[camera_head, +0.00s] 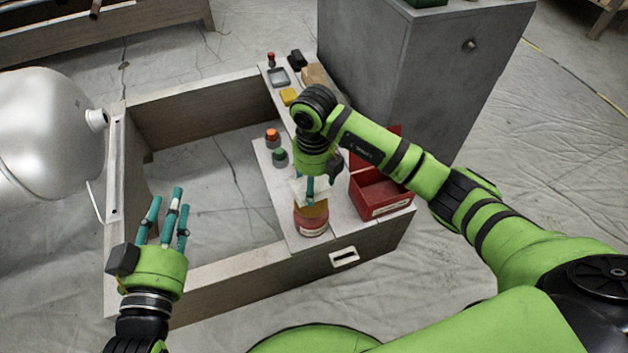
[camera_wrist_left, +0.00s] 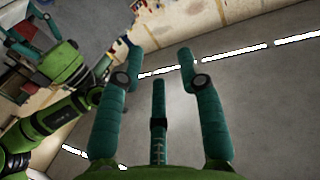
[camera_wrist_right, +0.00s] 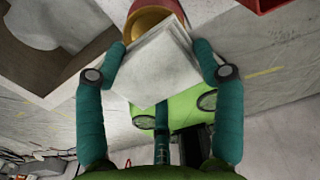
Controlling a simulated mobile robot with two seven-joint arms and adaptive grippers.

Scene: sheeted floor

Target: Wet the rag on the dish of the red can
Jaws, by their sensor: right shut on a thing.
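The red can (camera_head: 311,222) stands upright on the light board near the front of the wooden frame, with a brass-coloured dish (camera_head: 312,208) on its top. The white rag (camera_head: 297,187) is right at the dish; it also shows in the right wrist view (camera_wrist_right: 158,66), flat and square, covering part of the dish (camera_wrist_right: 150,14). My right gripper (camera_head: 310,190) is shut on the rag, fingers pointing down over the can. Whether the rag touches the dish I cannot tell. My left gripper (camera_head: 173,215) is open and empty, fingers up, left of the can over the frame's front left.
An open red box (camera_head: 380,195) stands just right of the can. Bottles with an orange cap (camera_head: 272,138) and a green cap (camera_head: 280,158) stand behind. A grey cabinet (camera_head: 400,75) is at the back, a silver tank (camera_head: 45,125) at left. The frame's middle is empty.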

